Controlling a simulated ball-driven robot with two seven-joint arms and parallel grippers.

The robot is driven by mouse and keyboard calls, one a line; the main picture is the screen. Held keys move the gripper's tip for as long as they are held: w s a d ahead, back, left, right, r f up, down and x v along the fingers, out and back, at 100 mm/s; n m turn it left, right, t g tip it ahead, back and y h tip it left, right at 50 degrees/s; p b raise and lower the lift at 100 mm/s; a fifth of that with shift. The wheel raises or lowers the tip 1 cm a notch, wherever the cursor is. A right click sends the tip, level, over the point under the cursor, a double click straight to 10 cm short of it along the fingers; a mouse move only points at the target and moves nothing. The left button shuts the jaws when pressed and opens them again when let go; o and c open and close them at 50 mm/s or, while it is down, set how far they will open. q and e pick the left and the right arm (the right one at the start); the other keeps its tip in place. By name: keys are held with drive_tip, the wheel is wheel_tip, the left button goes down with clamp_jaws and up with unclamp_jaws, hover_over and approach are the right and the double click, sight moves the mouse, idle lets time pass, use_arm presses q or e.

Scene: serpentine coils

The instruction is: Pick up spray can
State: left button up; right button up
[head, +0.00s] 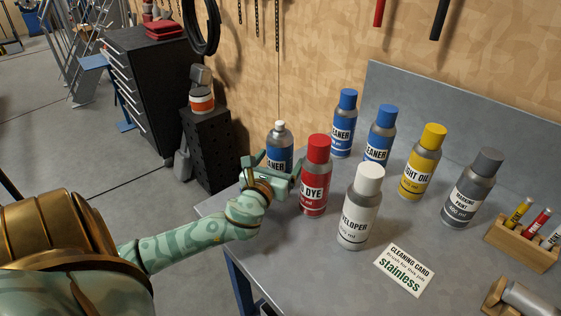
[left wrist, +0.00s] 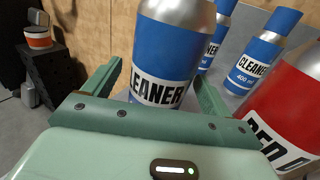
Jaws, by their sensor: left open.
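A blue and silver cleaner spray can (head: 279,146) with a white nozzle stands upright at the left end of the bench. My left gripper (head: 278,164) is at this can, open, with a finger on either side. In the left wrist view, the can (left wrist: 170,45) rises between the two spread fingers of the gripper (left wrist: 158,72); whether they touch it I cannot tell. The can's lower part is hidden behind the gripper. A red dye can (head: 315,180) stands just right of the gripper. My right gripper is not in view.
Two blue-capped cleaner cans (head: 344,128) (head: 379,135), a white developer can (head: 361,210), a yellow-capped oil can (head: 423,165) and a grey-capped can (head: 472,190) stand on the bench (head: 320,280). A cleaning card (head: 405,270) lies in front. A wooden marker rack (head: 520,246) is at right.

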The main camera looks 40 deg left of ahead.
use_arm(q)
drive_tip(key=x, duration=0.3)
drive_tip(key=shift+f, duration=0.15)
drive_tip(key=shift+s, duration=0.1)
drive_tip(key=c, duration=1.4)
